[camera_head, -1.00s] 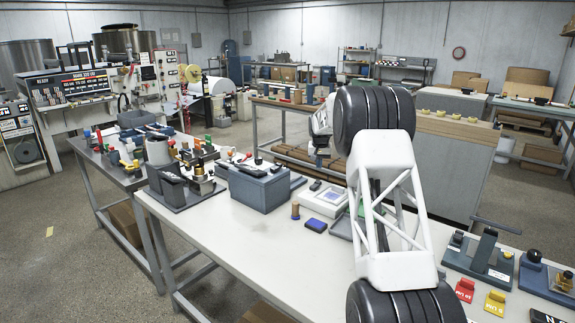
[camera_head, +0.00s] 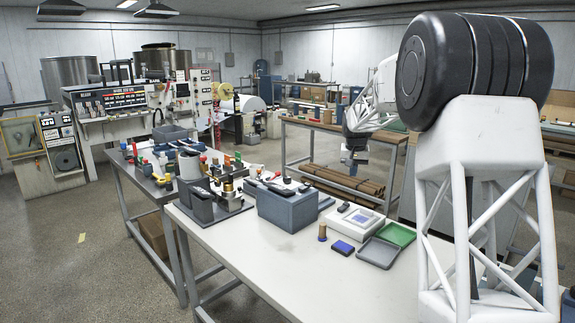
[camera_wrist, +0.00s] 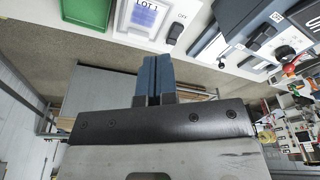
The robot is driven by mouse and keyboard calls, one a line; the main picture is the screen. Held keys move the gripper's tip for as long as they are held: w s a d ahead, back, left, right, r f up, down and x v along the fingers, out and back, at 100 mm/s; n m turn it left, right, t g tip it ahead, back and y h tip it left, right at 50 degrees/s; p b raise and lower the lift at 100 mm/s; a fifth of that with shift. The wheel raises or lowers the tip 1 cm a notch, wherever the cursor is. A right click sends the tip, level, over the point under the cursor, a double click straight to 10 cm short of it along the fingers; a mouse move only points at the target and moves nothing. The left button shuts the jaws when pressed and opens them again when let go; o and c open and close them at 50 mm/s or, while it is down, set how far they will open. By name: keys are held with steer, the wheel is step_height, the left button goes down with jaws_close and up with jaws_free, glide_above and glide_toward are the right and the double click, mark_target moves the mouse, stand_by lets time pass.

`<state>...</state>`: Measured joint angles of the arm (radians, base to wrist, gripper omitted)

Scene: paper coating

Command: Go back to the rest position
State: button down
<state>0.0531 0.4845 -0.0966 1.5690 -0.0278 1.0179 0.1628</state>
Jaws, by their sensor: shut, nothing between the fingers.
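My gripper (camera_wrist: 153,82) shows in the wrist view with its two blue fingers closed together and nothing between them. In the head view my gripper (camera_head: 354,157) is small and partly blurred at the end of my white arm, raised beyond the far edge of the white table (camera_head: 290,262). The fingers look clear of everything in the wrist view, with a white device labelled LOT 1 (camera_wrist: 148,18) and a green tray (camera_wrist: 84,14) beyond them.
On the table stand a blue-grey box (camera_head: 290,208), a grey tray (camera_head: 378,253), a blue pad (camera_head: 342,247) and a brown cylinder (camera_head: 322,232). A side bench (camera_head: 140,185) at left carries several bottles. A wooden-topped bench (camera_head: 345,129) stands behind. The table's front is bare.

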steer(key=s+a+r, duration=0.1)
steer(key=s+r, duration=0.2)
steer(key=s, duration=0.8)
steer(key=s+a+r+n, duration=0.1)
steer(key=s+r, duration=0.2)
steer(key=s, duration=0.9)
steer(key=s+a+r, duration=0.1)
steer(key=s+r, duration=0.1)
steer(key=s, duration=0.9)
steer(key=s+f, duration=0.3)
steer(key=s, duration=0.7)
steer(key=s+a+f, duration=0.1)
steer(key=s+f, duration=0.2)
steer(key=s, duration=0.8)
steer(key=s+a+f+n, duration=0.1)
steer(key=s+f, duration=0.2)
steer(key=s, duration=0.8)
steer(key=shift+f+t, duration=0.2)
steer(key=shift+t, duration=0.1)
